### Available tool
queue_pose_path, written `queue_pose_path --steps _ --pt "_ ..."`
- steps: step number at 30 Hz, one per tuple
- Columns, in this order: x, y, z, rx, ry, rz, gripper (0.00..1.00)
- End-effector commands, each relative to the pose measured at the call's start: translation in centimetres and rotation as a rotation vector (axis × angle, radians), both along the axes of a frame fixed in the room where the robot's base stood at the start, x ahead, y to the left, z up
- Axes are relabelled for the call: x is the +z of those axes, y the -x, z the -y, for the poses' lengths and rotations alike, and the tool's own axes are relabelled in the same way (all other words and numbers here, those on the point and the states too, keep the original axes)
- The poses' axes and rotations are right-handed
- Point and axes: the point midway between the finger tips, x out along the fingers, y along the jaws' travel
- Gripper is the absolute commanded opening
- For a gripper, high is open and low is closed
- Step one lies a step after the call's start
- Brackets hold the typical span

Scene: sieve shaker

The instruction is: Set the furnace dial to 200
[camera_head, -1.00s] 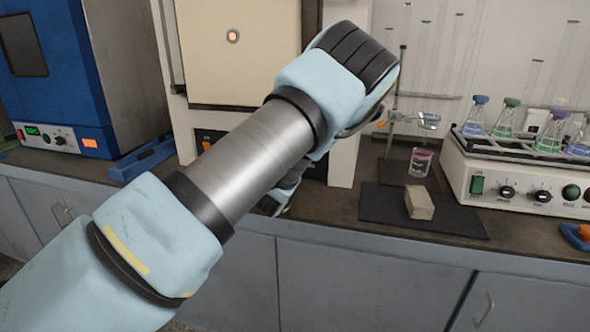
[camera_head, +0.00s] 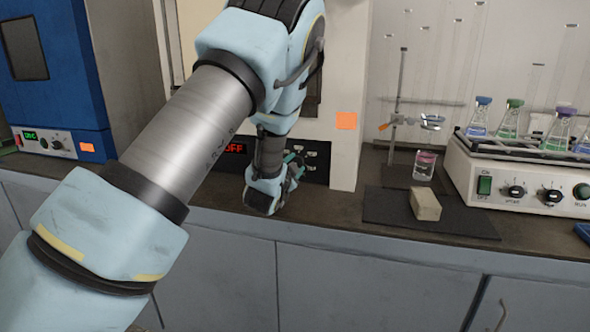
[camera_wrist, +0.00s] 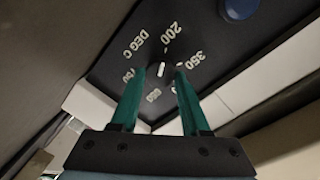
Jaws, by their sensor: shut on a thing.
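The furnace (camera_head: 345,65) is the pale cabinet behind my arm in the head view. Its dark lower panel shows a red OFF display (camera_head: 236,148). My gripper, at that panel in the head view, hides the dial there. In the wrist view, the small dark dial (camera_wrist: 162,69) has a white pointer line running nearly straight up the picture. Printed marks surround it, with 200 (camera_wrist: 172,32) above and slightly right, 350 to the right and DEG C to the upper left. My gripper (camera_wrist: 161,71) is shut on the dial, with one green finger on each side.
A round blue button (camera_wrist: 239,8) sits on the panel above right of the dial. A tan block (camera_head: 425,204) lies on a dark mat right of the furnace, near a small beaker (camera_head: 424,167). A shaker (camera_head: 515,178) with flasks stands farther right.

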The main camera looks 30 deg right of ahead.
Motion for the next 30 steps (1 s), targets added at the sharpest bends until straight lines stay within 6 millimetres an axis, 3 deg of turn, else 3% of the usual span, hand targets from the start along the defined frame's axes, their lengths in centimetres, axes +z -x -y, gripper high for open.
queue_pose_path --steps 15,16,24,30 --pt "-0.21 0.00 -0.12 0.002 0.012 -0.018 0.00" --pt "-0.21 0.00 -0.12 0.003 0.011 -0.018 0.47" --pt "-0.11 -0.01 -0.06 0.001 0.013 -0.016 0.76" --pt "-0.06 0.00 -0.04 0.001 0.013 -0.014 0.76"
